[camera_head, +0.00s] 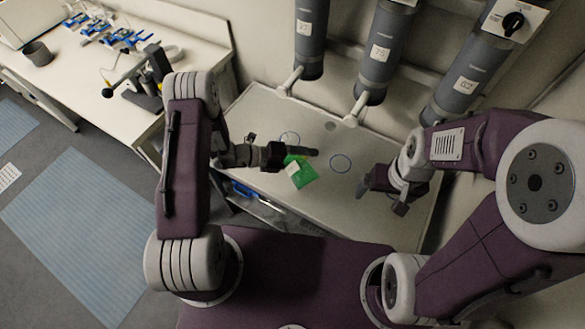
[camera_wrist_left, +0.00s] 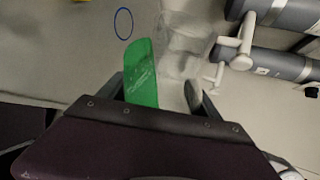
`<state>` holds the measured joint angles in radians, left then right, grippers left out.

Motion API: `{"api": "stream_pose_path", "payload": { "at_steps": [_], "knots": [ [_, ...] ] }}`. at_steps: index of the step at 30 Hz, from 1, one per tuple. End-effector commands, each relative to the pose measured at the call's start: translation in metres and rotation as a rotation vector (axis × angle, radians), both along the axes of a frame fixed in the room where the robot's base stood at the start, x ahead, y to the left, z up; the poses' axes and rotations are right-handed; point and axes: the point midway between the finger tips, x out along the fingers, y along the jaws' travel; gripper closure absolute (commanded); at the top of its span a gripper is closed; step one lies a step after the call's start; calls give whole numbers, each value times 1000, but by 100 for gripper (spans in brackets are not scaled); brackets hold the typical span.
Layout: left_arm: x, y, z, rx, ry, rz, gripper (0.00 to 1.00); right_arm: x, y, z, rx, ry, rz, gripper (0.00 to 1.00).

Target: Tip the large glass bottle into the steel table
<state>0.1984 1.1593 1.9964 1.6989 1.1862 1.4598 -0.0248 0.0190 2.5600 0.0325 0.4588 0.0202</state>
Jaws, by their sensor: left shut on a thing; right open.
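A green piece with a white patch (camera_head: 300,172) shows at my left gripper (camera_head: 292,153), over the pale steel table (camera_head: 262,108). I take it for part of the large glass bottle, whose full outline I cannot make out. In the left wrist view the green piece (camera_wrist_left: 141,72) lies between the two fingers, closer to the left one, with a faint clear shape beside it. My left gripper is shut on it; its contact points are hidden. The green piece looks tilted. My right gripper (camera_head: 381,198) is open and empty over the right part of the table.
Several grey cylinders (camera_head: 378,50) with white pipes stand along the back. A white bench (camera_head: 90,75) at the left holds blue-and-white items and a dark cup (camera_head: 38,53). Table room is clear between my grippers.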

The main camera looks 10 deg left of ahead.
Motion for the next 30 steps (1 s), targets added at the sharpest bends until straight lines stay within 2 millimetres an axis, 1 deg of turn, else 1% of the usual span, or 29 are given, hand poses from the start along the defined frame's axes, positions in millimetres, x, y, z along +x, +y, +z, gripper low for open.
{"api": "stream_pose_path", "payload": {
  "at_steps": [3,6,11,25,30],
  "knots": [
    [0,0,10,-40,47,-1,97,0,0,8,0,0,0,5],
    [0,0,13,-71,88,0,97,0,0,11,0,0,0,5],
    [0,0,15,-91,115,1,97,0,0,11,0,0,0,5],
    [0,0,15,-91,115,0,97,0,0,11,0,0,0,5],
    [1,0,23,-138,173,1,97,0,0,16,0,0,0,5]
  ]
}}
